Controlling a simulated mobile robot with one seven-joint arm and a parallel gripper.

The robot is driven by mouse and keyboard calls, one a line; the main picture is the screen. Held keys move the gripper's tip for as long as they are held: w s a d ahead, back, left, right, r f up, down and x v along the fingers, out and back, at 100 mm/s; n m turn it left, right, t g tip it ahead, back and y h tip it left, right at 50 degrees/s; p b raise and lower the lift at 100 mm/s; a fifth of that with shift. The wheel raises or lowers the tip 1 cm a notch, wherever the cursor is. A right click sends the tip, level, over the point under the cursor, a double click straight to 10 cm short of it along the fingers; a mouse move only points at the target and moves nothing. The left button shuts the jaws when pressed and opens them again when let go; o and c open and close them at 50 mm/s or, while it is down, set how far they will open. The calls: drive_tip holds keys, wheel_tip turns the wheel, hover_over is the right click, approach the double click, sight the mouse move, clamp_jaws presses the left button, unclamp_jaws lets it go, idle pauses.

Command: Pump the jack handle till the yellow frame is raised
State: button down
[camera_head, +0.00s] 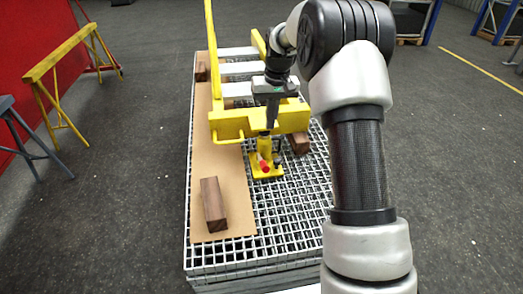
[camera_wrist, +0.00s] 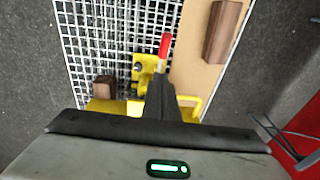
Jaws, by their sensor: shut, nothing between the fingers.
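The yellow jack (camera_head: 265,150) stands on the grated platform under the near end of the yellow frame (camera_head: 228,124). Its handle has a red tip (camera_head: 264,166) that points toward the head camera. In the wrist view the red handle (camera_wrist: 165,45) shows just past the fingertips, beside the yellow jack base (camera_wrist: 146,68). My gripper (camera_head: 271,124) points down in front of the frame's near beam, above the jack. Its dark fingers (camera_wrist: 158,82) are shut and empty. They hide part of the jack and handle in the wrist view; whether they touch the handle I cannot tell.
A brown wooden block (camera_head: 214,204) lies on the cardboard sheet (camera_head: 204,150) at the left of the grating (camera_head: 285,222). Another block (camera_head: 299,143) is right of the jack. A yellow trestle (camera_head: 60,58) stands on the floor at left. The near right grating is clear.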

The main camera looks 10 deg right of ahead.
drive_tip(key=shift+f, duration=0.1)
drive_tip(key=b, duration=0.3)
hover_over(265, 163)
drive_tip(key=f, duration=1.2)
drive_tip(key=shift+w+d+f, duration=0.1)
drive_tip(key=shift+w+d, duration=0.15)
drive_tip(key=shift+d, duration=0.05)
drive_tip(key=shift+s+a+f, duration=0.15)
drive_tip(key=shift+s+f, duration=0.15)
drive_tip(key=shift+f, duration=0.25)
drive_tip(key=shift+f, duration=0.2)
